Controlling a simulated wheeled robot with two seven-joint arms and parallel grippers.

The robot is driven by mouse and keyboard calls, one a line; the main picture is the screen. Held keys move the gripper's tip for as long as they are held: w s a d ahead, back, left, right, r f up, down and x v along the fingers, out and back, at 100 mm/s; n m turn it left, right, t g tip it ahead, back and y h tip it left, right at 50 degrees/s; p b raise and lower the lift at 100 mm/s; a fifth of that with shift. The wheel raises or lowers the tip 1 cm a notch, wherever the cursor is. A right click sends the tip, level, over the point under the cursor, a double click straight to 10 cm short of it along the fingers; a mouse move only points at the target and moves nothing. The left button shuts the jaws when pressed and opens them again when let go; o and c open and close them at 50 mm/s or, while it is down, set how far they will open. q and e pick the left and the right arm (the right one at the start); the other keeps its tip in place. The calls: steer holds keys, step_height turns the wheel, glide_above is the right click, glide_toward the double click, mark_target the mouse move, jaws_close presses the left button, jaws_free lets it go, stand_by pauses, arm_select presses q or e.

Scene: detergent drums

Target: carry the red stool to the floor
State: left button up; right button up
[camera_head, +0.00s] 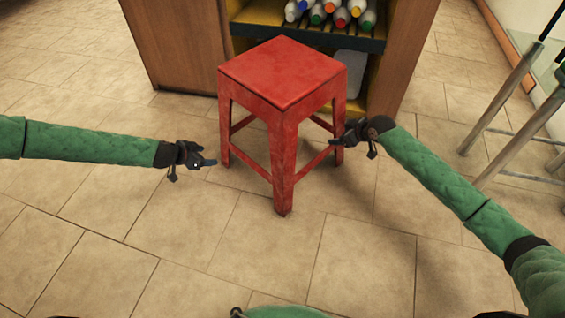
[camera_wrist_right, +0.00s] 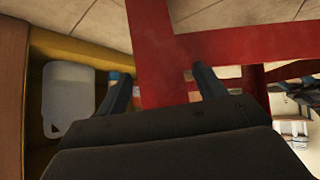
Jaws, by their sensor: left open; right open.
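The red stool (camera_head: 283,73) is upright in the middle of the head view, with its legs over the floor tiles (camera_head: 190,222), and appears to stand on them. My left gripper (camera_head: 208,162) is open and empty, just left of the stool's left leg and apart from it. My right gripper (camera_head: 340,141) is open at the stool's right leg. In the right wrist view the red leg (camera_wrist_right: 155,45) shows between the two spread fingers (camera_wrist_right: 163,86). Whether the fingers touch the leg I cannot tell.
A wooden cabinet (camera_head: 180,45) stands close behind the stool, with several coloured-capped bottles (camera_head: 330,12) on its shelf. A white container (camera_wrist_right: 68,98) is inside it. Metal legs (camera_head: 510,95) stand at the right. The tiles in front and left are clear.

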steer(key=v, duration=1.1)
steer(key=shift+d, duration=0.1)
